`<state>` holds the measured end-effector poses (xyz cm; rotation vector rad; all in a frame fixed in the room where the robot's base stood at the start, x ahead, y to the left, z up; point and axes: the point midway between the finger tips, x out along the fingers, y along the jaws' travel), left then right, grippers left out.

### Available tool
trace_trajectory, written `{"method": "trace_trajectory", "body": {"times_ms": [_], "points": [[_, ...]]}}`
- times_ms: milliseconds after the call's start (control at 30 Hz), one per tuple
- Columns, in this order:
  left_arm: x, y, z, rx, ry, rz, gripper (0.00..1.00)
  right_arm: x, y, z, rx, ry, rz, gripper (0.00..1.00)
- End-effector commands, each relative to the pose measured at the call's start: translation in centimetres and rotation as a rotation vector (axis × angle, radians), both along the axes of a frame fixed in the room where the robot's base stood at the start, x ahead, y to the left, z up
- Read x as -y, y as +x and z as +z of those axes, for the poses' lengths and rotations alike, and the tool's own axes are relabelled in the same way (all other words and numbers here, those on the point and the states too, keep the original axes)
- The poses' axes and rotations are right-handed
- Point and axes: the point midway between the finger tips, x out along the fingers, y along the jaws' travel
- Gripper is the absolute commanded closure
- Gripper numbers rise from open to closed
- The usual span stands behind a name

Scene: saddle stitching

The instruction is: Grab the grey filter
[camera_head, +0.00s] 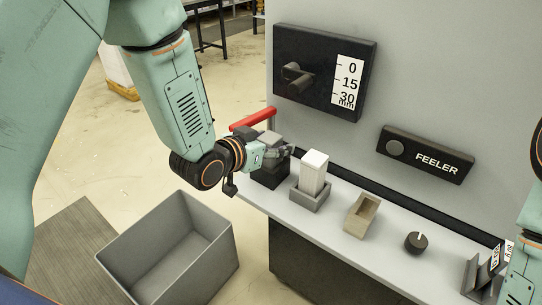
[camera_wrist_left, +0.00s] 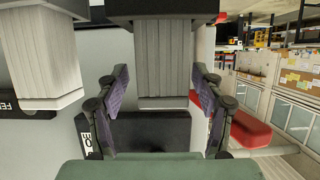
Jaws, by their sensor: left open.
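The grey filter (camera_wrist_left: 165,55) is a ribbed block in the left wrist view, with its far end at a black holder (camera_wrist_left: 160,18). My left gripper (camera_wrist_left: 161,78) is open, its two fingers on either side of the filter with gaps visible. In the head view my left gripper (camera_head: 279,151) is at the grey filter (camera_head: 267,138), which stands in the black holder (camera_head: 269,174) at the bench's left end. The gripper and wrist partly hide it. My right gripper cannot be made out; only parts of that arm show at the right edge.
A white filter (camera_head: 314,170) stands in a grey holder (camera_head: 309,196) close by on the right. A red bar (camera_head: 252,119) is behind my gripper. Further right are a beige holder (camera_head: 361,214) and black knob (camera_head: 416,242). A grey bin (camera_head: 128,252) stands on the floor.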

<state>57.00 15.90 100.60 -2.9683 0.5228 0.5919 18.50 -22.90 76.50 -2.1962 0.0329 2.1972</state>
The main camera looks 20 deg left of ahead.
Motion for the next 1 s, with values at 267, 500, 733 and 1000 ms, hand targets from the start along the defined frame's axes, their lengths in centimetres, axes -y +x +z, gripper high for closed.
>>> {"method": "trace_trajectory", "body": {"times_ms": [267,500,733,1000], "points": [[-0.09,0.00,0.03,0.000,-0.001,0.001,0.47,0.00,0.01,0.01,0.000,0.000,0.000,0.60],[-0.09,-0.01,0.04,0.000,0.000,0.001,0.68,0.00,0.01,0.01,0.000,0.000,0.000,0.60],[-0.08,-0.02,0.03,0.000,0.000,0.001,0.87,0.00,0.01,0.01,0.000,0.000,0.000,0.60],[-0.08,0.00,0.09,0.001,0.000,0.001,0.94,0.00,0.01,0.01,0.000,0.000,0.000,0.60]]}}
